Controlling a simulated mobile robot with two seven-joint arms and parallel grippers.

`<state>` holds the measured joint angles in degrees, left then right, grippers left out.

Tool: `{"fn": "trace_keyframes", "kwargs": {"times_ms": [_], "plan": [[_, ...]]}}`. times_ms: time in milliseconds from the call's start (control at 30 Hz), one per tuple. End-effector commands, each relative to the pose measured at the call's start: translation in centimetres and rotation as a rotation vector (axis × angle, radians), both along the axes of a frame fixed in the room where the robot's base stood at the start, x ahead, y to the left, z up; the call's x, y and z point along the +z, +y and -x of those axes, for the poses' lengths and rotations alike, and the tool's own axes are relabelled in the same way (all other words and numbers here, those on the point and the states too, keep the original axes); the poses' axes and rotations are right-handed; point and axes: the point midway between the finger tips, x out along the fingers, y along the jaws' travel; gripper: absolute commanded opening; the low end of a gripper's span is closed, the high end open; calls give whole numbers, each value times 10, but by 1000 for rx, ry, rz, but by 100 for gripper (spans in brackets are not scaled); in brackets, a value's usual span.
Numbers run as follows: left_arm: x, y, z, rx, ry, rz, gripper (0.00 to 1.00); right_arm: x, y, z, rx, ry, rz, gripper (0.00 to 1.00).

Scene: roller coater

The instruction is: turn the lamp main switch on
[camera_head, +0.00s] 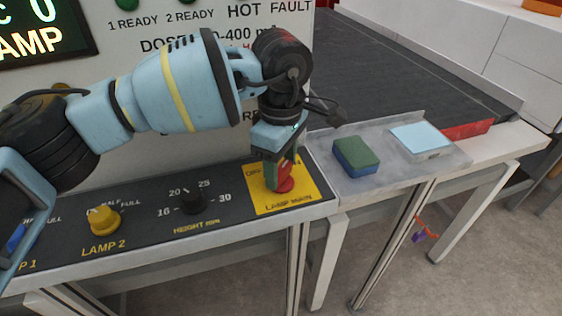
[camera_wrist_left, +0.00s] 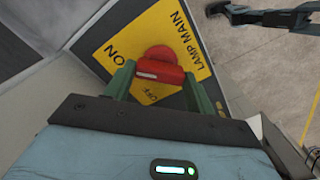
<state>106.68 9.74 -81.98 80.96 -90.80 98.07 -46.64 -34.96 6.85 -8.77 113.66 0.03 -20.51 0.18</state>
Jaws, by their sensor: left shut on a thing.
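The lamp main switch is a red knob (camera_head: 285,186) on a yellow plate (camera_head: 306,194) lettered LAMP MAIN, at the right end of the dark control panel. My left gripper (camera_head: 282,182) points down over it and is shut on the red knob. In the left wrist view the red knob (camera_wrist_left: 160,66) sits between my two green fingers (camera_wrist_left: 158,88). A pale mark shows on the knob. ON is lettered to its left on the plate and OFF below it. My fingers partly hide the knob in the head view. My right gripper does not show in the head view.
A yellow LAMP 2 knob (camera_head: 103,220) and a black height knob (camera_head: 192,201) stand to the left on the panel. A green-and-blue block (camera_head: 356,157) and a light blue pad (camera_head: 420,138) lie on the grey shelf to the right. An upright lettered panel stands behind my arm.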

Motion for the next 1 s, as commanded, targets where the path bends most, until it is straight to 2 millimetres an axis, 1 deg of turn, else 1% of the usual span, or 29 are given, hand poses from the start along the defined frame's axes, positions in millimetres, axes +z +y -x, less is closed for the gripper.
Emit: {"fn": "trace_keyframes", "kwargs": {"times_ms": [100,133,267,533,667,1000], "plan": [[1,-1,0,-4,-1,2,32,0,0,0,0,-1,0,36],[1,-1,0,-4,-1,2,58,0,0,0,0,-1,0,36],[1,-1,0,-3,-1,2,75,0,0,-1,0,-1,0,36],[1,0,0,-1,-1,0,76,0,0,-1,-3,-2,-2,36],[8,-1,0,-1,-1,2,76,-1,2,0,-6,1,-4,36],[58,-1,0,-2,-2,1,76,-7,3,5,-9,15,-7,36]]}}
